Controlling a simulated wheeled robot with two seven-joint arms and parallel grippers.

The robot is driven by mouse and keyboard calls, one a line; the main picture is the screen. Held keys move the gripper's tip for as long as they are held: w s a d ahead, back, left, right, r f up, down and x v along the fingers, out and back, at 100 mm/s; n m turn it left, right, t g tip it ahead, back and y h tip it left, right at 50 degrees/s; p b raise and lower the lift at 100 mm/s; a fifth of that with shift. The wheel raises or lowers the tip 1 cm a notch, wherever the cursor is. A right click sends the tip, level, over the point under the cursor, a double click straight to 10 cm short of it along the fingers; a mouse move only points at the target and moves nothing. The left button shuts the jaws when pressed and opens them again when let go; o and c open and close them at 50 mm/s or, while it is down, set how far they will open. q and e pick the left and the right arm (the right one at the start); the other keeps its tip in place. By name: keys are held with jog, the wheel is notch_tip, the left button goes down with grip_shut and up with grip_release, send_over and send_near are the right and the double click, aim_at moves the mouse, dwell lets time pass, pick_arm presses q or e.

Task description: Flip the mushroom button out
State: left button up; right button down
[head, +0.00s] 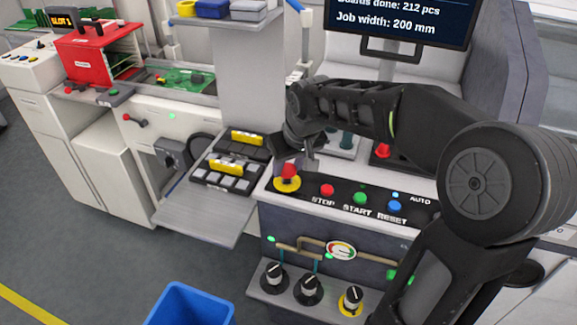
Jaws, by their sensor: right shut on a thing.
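The red mushroom button (289,172) sits on a yellow round base at the left end of the dark control panel (412,218). My right gripper (293,163) reaches down over it from above and is shut on the button's red head. The fingers hide part of the head, so I cannot tell whether it is in or out. My left gripper is not in view.
Red stop (327,190), green start (360,198) and blue reset (395,206) buttons line the panel to the right. Several knobs (308,286) stand below. A tray shelf (195,215) is at left, a blue bin (190,305) on the floor, a screen (405,15) above.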

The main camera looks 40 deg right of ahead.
jog(key=shift+w+r, duration=0.1)
jog(key=shift+r, duration=0.1)
jog(key=c, duration=1)
grip_release()
jog(key=shift+o, duration=0.9)
jog(key=shift+r, duration=0.1)
jog(key=v, duration=0.7)
jog(key=shift+s+r, duration=0.25)
